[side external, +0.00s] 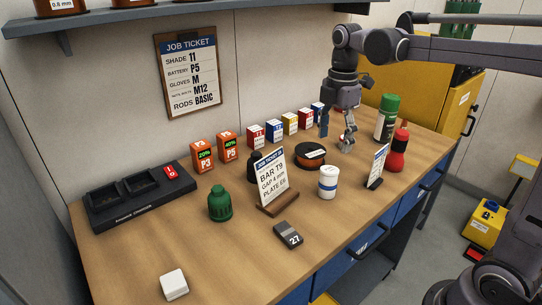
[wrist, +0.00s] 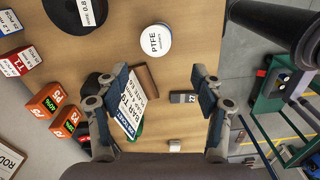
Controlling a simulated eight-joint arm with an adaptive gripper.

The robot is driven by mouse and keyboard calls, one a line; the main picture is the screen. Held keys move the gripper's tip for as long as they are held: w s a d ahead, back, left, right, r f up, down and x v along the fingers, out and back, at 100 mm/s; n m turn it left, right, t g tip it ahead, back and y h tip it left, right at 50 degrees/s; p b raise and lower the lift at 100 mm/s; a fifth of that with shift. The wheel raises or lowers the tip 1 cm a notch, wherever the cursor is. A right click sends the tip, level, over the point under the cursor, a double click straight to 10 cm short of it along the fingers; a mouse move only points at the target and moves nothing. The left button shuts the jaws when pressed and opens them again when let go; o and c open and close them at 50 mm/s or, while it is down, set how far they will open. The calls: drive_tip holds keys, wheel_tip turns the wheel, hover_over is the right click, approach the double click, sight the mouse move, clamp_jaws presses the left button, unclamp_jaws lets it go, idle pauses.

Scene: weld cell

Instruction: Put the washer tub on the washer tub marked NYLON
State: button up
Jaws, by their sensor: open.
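One white washer tub (side external: 328,183) with a blue band stands upright on the bench, in front of the black spool. In the wrist view the lid of this washer tub (wrist: 155,40) reads PTFE. No tub marked NYLON can be made out in either view. My gripper (side external: 335,138) is above the bench, behind and a little right of the tub, its fingers apart. In the wrist view my gripper (wrist: 161,82) is open and empty, with the tub beyond and between its fingers.
A sign stand (side external: 275,185), black spool (side external: 310,155), green bottle (side external: 220,203) and grey block (side external: 288,235) stand around the tub. A red bottle (side external: 397,152) and spray can (side external: 386,118) are at right. The front left bench is mostly clear.

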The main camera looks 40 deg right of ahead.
drive_tip(key=s+a+f+m+t, duration=0.3)
drive_tip(key=s+m, duration=0.2)
drive_tip(key=m, duration=0.3)
drive_tip(key=s+a+f+m+t, duration=0.3)
drive_tip(key=s+m, duration=0.3)
drive_tip(key=m, duration=0.2)
drive_tip(key=shift+f+t, duration=0.6)
drive_tip(key=shift+f, duration=0.1)
